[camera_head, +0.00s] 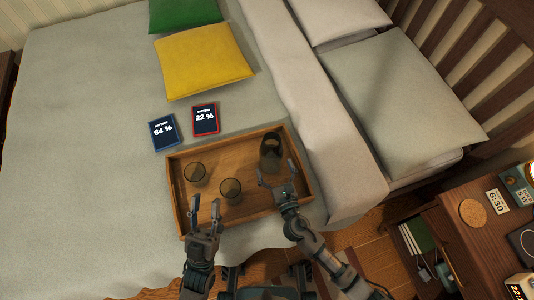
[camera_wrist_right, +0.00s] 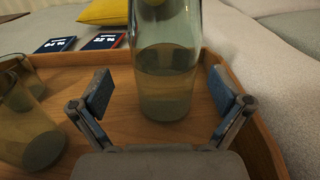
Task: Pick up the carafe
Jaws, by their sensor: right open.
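The carafe (camera_head: 271,150) is dark tinted glass and stands upright in the right part of a wooden tray on the bed. In the right wrist view the carafe (camera_wrist_right: 165,75) holds some liquid and its top is cut off. My right gripper (camera_head: 276,178) is open, with its two fingers (camera_wrist_right: 165,98) apart at either side of the carafe's near side, not visibly touching it. My left gripper (camera_head: 206,212) is open and empty, in front of the tray's near left edge.
The wooden tray (camera_head: 183,215) also holds two glasses (camera_head: 195,173) (camera_head: 231,190), left of the carafe. Two tablets (camera_head: 163,131) (camera_head: 206,119) lie behind the tray. A yellow cushion (camera_head: 203,62) and pillows lie farther back. A nightstand (camera_head: 480,235) stands at the right.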

